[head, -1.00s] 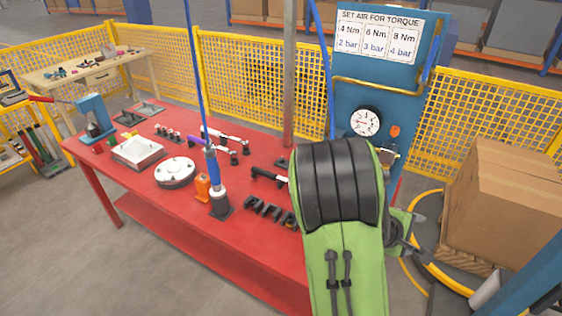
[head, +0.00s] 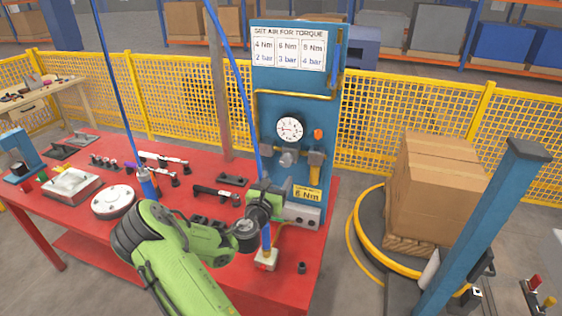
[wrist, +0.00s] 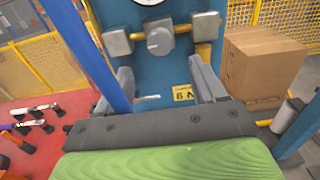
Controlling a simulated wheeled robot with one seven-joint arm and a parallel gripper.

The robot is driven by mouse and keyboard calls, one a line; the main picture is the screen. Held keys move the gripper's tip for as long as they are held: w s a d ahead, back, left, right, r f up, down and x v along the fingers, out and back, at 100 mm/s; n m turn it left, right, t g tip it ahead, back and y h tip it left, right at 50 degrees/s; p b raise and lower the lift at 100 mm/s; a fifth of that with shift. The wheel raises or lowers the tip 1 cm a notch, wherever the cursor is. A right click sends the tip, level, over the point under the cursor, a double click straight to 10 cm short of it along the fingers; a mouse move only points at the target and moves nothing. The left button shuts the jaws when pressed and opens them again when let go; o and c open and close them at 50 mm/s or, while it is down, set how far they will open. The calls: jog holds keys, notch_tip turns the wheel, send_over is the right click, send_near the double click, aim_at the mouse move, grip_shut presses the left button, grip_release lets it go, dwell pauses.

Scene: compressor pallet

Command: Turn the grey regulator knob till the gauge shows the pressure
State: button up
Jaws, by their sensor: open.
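The grey regulator knob (head: 288,158) sits on the blue panel (head: 262,85), just below the round white gauge (head: 290,130). The gauge's dark needle is too small to read. In the wrist view the knob (wrist: 160,41) is ahead of my fingers and above the gap between them, apart from both. My gripper (wrist: 165,84) is open and empty, its fingers toward the panel. In the head view my gripper (head: 282,189) is below the knob, partly hidden by my wrist. A yellow card (head: 307,195), seemingly reading 6 Nm, is low on the panel.
The chart (head: 290,52) pairs 4, 6 and 8 Nm with 2, 3 and 4 bar. A yellow-bodied fitting (head: 316,160) is right of the knob. Tools lie on the red table (head: 215,170); boxes (head: 435,185) stand right.

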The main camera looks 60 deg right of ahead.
aim_at(285, 163)
jog(key=d, duration=0.3)
jog(key=w+d+p, duration=0.1)
jog(key=d, duration=0.5)
jog(key=shift+w+d+p, duration=0.1)
jog(key=shift+w+p, duration=0.15)
jog(key=shift+p, duration=0.15)
jog(key=shift+c, duration=0.5)
jog(key=c, duration=1)
